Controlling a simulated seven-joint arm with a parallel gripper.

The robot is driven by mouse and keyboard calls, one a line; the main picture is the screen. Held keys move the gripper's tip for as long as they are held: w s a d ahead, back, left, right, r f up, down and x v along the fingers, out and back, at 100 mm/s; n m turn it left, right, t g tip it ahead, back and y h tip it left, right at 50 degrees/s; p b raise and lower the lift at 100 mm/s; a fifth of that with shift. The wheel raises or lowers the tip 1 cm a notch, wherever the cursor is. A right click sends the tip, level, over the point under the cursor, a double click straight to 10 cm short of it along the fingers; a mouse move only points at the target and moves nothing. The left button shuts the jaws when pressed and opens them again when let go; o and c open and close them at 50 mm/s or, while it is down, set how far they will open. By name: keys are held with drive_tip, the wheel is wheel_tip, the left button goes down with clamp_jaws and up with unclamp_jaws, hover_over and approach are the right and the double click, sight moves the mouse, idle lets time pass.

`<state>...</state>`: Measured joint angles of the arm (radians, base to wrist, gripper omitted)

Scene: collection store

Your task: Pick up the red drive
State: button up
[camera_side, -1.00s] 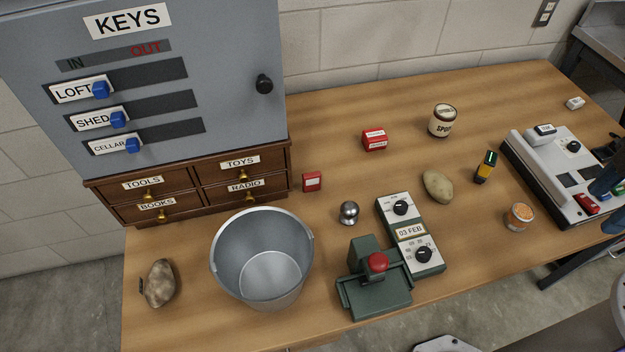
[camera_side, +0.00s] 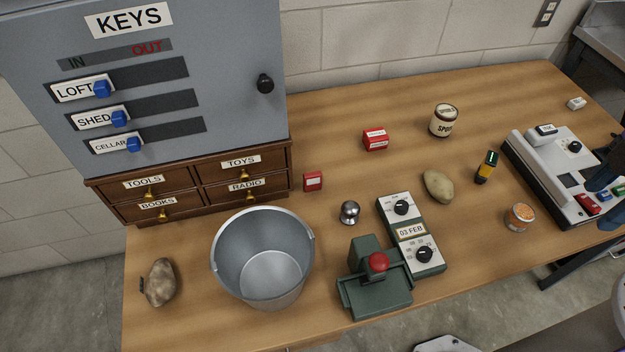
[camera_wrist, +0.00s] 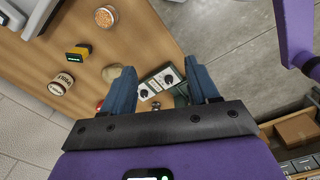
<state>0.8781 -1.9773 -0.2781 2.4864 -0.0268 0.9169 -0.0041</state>
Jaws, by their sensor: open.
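The red drive (camera_side: 588,204) is a small red piece on the front part of a pale grey machine (camera_side: 544,166) at the right of the table in the side view. My gripper's dark blue fingers show at the right edge of the side view, close to the machine and partly outside the frame. In the wrist view my gripper (camera_wrist: 160,72) is open, with nothing between its fingers. I cannot make out the red drive in the wrist view.
An orange-topped jar (camera_side: 519,216) and a yellow-black item (camera_side: 486,167) stand left of the machine. A potato (camera_side: 438,186), a dial box (camera_side: 410,233), a red box (camera_side: 374,139) and a bucket (camera_side: 262,258) are farther left. Bare wood lies between them.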

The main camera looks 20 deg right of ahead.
drive_tip(key=w+a+f+n+t+h, duration=0.1)
drive_tip(key=w+a+n+t+h, duration=0.15)
drive_tip(key=w, duration=0.35)
drive_tip(key=w+a+f+n+t+h, duration=0.1)
drive_tip(key=w+a+f+n, duration=0.2)
drive_tip(key=w, duration=0.4)
drive_tip(key=n+t, duration=0.7)
drive_tip(key=n, duration=0.4)
hover_over(314, 179)
drive_tip(key=s+d, duration=0.5)
drive_tip(key=d, duration=0.4)
wheel_tip(314, 179, down, 11)
drive_tip(key=a+f+n+y, duration=0.1)
drive_tip(key=a+f+n, duration=0.1)
drive_tip(key=a+f, duration=0.1)
drive_tip(key=a+f+n+t+y, duration=0.1)
drive_tip(key=a+f+n, duration=0.1)
drive_tip(key=a+f, duration=0.1)
drive_tip(key=a+f+n+t+y, duration=0.1)
drive_tip(key=a+f+n, duration=0.1)
drive_tip(key=a+f, duration=0.1)
drive_tip(key=shift+w+t, duration=0.25)
drive_tip(key=shift+w, duration=0.1)
drive_tip(key=shift+w+f+n, duration=0.1)
drive_tip(key=shift+w+n, duration=0.05)
drive_tip(key=shift+n, duration=0.1)
drive_tip(key=shift+a+x, duration=0.2)
drive_tip(key=shift+x, duration=3.4)
drive_tip(key=shift+f, duration=0.15)
drive_tip(key=c, duration=0.7)
